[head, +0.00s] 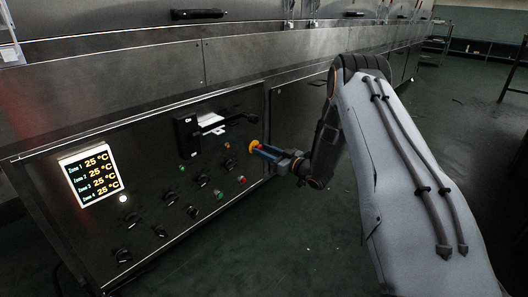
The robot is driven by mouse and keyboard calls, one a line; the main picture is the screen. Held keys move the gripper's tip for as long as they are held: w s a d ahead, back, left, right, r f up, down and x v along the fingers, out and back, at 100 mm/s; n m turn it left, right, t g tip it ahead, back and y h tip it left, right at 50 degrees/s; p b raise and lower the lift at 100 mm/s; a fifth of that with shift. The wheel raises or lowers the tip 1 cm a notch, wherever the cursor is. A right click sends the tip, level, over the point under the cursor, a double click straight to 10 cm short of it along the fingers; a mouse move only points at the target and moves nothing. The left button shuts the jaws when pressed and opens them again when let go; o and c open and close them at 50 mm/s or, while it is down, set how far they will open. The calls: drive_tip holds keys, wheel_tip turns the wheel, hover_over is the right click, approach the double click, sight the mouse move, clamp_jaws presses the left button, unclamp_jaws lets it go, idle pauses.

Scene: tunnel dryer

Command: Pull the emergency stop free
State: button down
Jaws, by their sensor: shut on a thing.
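The emergency stop (254,146) shows as a yellow and red round button at the right end of the dryer's dark control panel. My gripper (262,149) reaches it from the right, with the fingers at the button, shut on it. The fingers and the front of the button overlap, so most of the red part is hidden. I cannot tell whether the button is pressed in or out.
The control panel (150,235) carries a lit temperature display (90,176), several black knobs, green and red buttons, and a black switch (187,135) above them. Steel dryer housing (120,66) runs above the panel. The green floor (300,240) in front is clear.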

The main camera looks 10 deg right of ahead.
drive_tip(key=shift+s+d+p, duration=0.25)
drive_tip(key=shift+s+p, duration=0.2)
drive_tip(key=shift+p, duration=0.15)
drive_tip(key=shift+s, duration=0.1)
drive_tip(key=shift+d+f, duration=0.1)
drive_tip(key=c, duration=1.3)
unclamp_jaws()
drive_tip(key=shift+d, duration=0.15)
drive_tip(key=shift+p+v, duration=1.85)
drive_tip(key=shift+v, duration=2.05)
